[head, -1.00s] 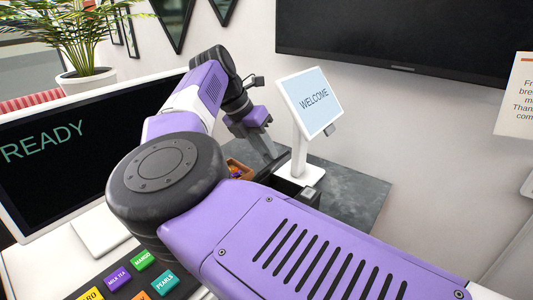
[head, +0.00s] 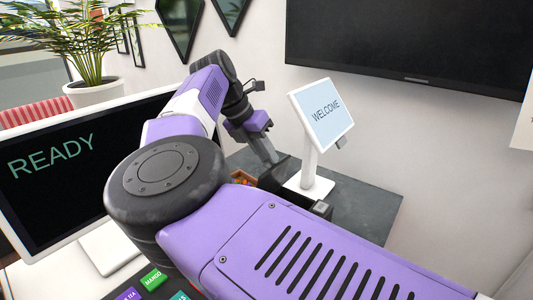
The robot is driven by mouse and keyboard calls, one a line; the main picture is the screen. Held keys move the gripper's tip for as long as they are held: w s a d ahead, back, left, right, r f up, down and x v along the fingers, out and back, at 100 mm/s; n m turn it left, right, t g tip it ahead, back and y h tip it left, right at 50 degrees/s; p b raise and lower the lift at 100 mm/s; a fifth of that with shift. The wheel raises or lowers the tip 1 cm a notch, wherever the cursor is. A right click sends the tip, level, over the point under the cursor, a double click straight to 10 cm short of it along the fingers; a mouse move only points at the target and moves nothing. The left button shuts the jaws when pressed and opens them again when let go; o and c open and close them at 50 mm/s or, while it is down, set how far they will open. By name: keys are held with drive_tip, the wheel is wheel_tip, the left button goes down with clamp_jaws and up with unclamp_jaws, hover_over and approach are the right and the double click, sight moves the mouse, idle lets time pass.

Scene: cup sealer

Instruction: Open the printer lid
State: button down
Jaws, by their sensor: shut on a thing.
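A dark printer (head: 319,208) sits low on the grey counter, beside the white stand of the WELCOME screen. Most of its body is hidden behind my purple arm. A dark panel (head: 281,172), which looks like its lid, stands tilted up at its left. My gripper (head: 270,158) points down at the panel's upper edge, with its grey fingers closed on it. The grip itself is small and partly hidden.
The white WELCOME screen (head: 321,115) stands close to the right of my gripper. A small brown box of colourful items (head: 243,178) lies left of the printer. A large READY monitor (head: 60,165) is at the left. The counter (head: 375,210) is clear at the right.

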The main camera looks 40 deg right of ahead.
sight(265, 163)
drive_tip(key=c, duration=1.2)
unclamp_jaws()
wheel_tip(265, 163, down, 3)
drive_tip(key=shift+f, duration=0.1)
drive_tip(key=shift+w, duration=0.1)
drive_tip(key=shift+a+r, duration=0.15)
drive_tip(key=shift+r, duration=0.05)
drive_tip(key=shift+c, duration=0.7)
drive_tip(key=shift+w+a+r, duration=0.1)
drive_tip(key=shift+r, duration=0.05)
drive_tip(key=shift+c, duration=0.6)
drive_tip(key=v, duration=0.5)
drive_tip(key=b+v, duration=0.1)
drive_tip(key=v, duration=0.1)
drive_tip(key=shift+d+r, duration=0.25)
drive_tip(key=shift+r, duration=0.05)
drive_tip(key=shift+c, duration=0.4)
drive_tip(key=shift+r, duration=0.35)
